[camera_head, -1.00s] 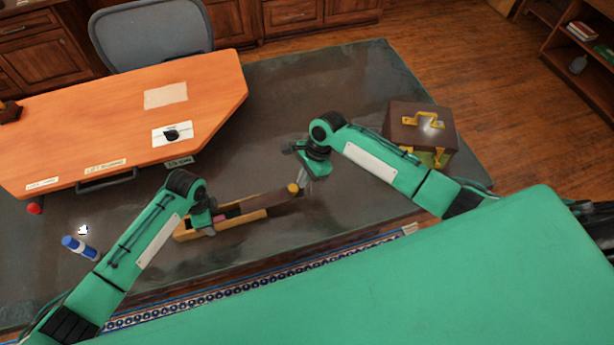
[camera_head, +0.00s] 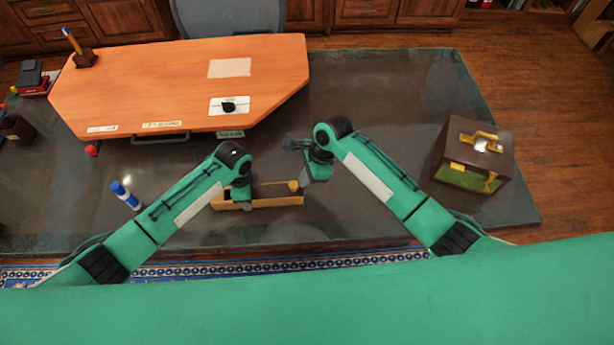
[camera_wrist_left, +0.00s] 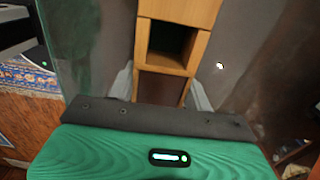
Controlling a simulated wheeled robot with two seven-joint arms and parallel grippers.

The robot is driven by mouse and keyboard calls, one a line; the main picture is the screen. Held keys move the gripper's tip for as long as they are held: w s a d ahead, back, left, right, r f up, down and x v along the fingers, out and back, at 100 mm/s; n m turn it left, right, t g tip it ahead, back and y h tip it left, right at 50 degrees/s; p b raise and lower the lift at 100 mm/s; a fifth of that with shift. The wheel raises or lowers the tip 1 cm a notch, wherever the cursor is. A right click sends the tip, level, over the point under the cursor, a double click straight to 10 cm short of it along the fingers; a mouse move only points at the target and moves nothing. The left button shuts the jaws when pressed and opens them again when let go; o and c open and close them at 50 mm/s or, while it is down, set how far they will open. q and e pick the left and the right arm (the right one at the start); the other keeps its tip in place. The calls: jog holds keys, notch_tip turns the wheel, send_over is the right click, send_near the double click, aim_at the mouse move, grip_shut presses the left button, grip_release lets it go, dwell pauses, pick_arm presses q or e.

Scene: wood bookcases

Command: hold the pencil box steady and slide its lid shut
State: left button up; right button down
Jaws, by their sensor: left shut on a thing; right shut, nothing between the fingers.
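The pale wooden pencil box (camera_head: 276,203) lies on the dark desk top between my arms. Its dark brown lid (camera_head: 273,189) covers the right part, with a yellow knob (camera_head: 293,186) near the right end. My left gripper (camera_head: 241,197) is shut on the box toward its left end and hides part of it. In the left wrist view the box (camera_wrist_left: 146,45) sits between the fingertips, with one square opening showing. My right gripper (camera_head: 307,181) is shut and empty at the knob's right; I cannot tell whether it touches.
An orange board (camera_head: 180,85) with a small handle lies behind the box. A blue-and-white marker (camera_head: 126,196) lies at the left. A brown case with yellow fittings (camera_head: 475,153) stands at the right. The desk (camera_head: 390,90) is clear between board and case.

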pick_arm(q)
jog(key=shift+d, duration=0.25)
pick_arm(e)
jog(key=shift+a, duration=0.1)
jog(key=shift+d, duration=0.35)
pick_arm(q)
jog(key=shift+a, duration=0.1)
pick_arm(e)
jog(key=d, duration=0.3)
jog(key=shift+w+d, duration=0.15)
jog(key=shift+w, duration=0.25)
jog(key=v, duration=1)
pick_arm(q)
jog(key=o, duration=1.2)
jog(key=shift+o, duration=0.2)
jog(key=shift+r, duration=0.1)
